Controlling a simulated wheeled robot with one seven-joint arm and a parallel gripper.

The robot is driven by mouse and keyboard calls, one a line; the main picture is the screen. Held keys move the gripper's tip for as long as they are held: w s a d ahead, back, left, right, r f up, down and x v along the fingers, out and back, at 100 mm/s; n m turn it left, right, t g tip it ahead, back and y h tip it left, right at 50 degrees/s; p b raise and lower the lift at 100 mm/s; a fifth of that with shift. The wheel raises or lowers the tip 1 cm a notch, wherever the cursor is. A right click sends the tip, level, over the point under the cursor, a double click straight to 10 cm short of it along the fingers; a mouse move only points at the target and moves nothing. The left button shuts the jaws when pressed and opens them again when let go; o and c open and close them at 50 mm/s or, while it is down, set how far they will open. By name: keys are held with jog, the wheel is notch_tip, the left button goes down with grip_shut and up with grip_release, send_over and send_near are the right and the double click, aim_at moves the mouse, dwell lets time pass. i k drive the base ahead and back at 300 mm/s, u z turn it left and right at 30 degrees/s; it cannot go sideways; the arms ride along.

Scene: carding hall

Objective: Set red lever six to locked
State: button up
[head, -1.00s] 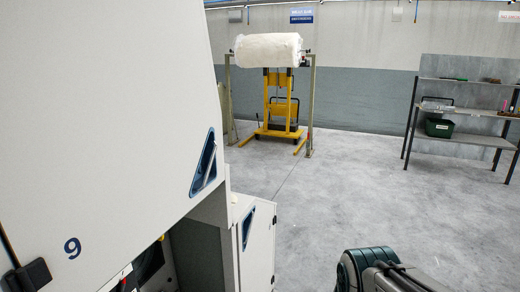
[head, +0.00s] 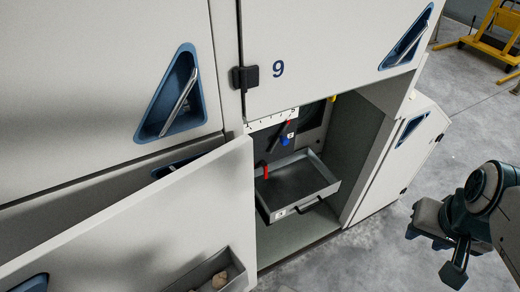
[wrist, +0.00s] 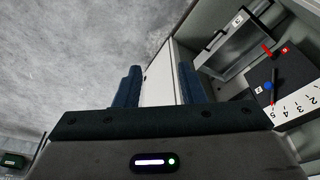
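The red lever (head: 266,172) shows in the head view inside an open lower bay of the machine, left of a grey tray. In the wrist view the red lever (wrist: 267,50) is at the right, with a small red numbered tag (wrist: 284,50) beside it; the numeral is too small to read surely. A blue knob (wrist: 267,86) is near it on a dark plate. I cannot read the lever's setting. My gripper (head: 440,252) is outside the bay, to its right, above the floor. In the wrist view its fingers (wrist: 160,88) are apart and empty.
A grey tray (head: 335,184) sits in the bay. A white numbered scale (head: 268,120) is above the lever. An open door panel (head: 150,215) with a bin (head: 235,275) stands at the left. The panel marked 9 (head: 320,55) overhangs the bay.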

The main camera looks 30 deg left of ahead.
aim_at(263, 164)
jog(key=u, duration=1.75)
jog(key=k, duration=1.2)
jog(key=u, duration=0.5)
jog(key=i, duration=0.6)
jog(key=z, duration=0.35)
